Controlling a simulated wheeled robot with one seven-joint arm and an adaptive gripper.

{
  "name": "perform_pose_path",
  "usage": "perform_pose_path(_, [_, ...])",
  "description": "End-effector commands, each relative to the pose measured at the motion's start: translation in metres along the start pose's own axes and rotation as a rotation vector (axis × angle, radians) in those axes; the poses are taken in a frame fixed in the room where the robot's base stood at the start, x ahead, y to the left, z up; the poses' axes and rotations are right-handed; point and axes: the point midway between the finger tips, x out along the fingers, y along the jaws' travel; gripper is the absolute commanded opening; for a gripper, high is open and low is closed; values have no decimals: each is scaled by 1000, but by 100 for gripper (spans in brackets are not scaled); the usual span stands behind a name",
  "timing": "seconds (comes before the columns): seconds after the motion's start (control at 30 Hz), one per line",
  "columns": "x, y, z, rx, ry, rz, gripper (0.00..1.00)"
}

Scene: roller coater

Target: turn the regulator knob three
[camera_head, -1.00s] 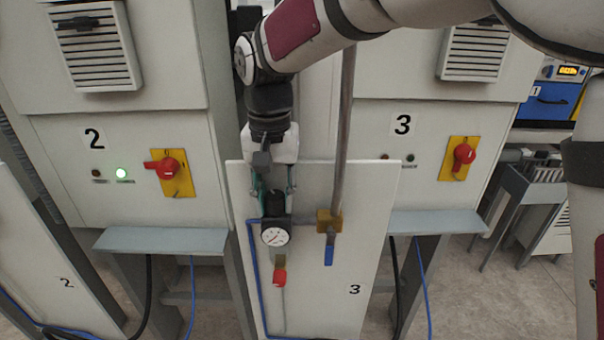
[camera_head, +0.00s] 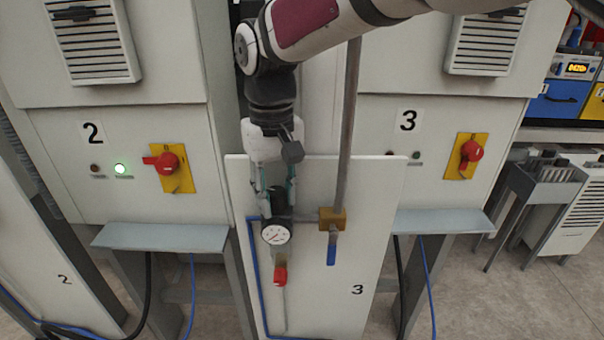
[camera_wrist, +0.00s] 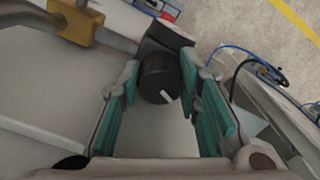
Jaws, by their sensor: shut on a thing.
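The regulator knob (camera_head: 278,197) is black and sits above a round white pressure gauge (camera_head: 276,233) on the white panel marked 3 (camera_head: 330,290). In the wrist view the knob (camera_wrist: 158,78) shows end-on, with a white mark on its lower right edge. My gripper (camera_head: 275,195) comes from above, its teal-padded fingers on either side of the knob. In the wrist view my gripper (camera_wrist: 160,85) is shut on the knob, though contact with the left pad is hard to make out. A red handle (camera_head: 280,276) hangs below the gauge.
A brass valve (camera_head: 332,219) with a blue lever (camera_head: 331,248) is right of the knob, on a vertical grey pipe (camera_head: 347,130). Grey ledges stand left (camera_head: 165,237) and right (camera_head: 432,222). Red switches on yellow plates (camera_head: 178,170) are on the cabinets behind.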

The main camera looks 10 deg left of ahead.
Motion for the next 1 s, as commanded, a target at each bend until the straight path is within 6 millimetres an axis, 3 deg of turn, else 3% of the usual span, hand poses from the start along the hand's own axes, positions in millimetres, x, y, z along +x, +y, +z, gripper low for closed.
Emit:
perform_pose_path(0.4, [0,1,-1,-216,2,0,3])
perform_pose_path(1.0, [0,1,-1,-253,3,0,3])
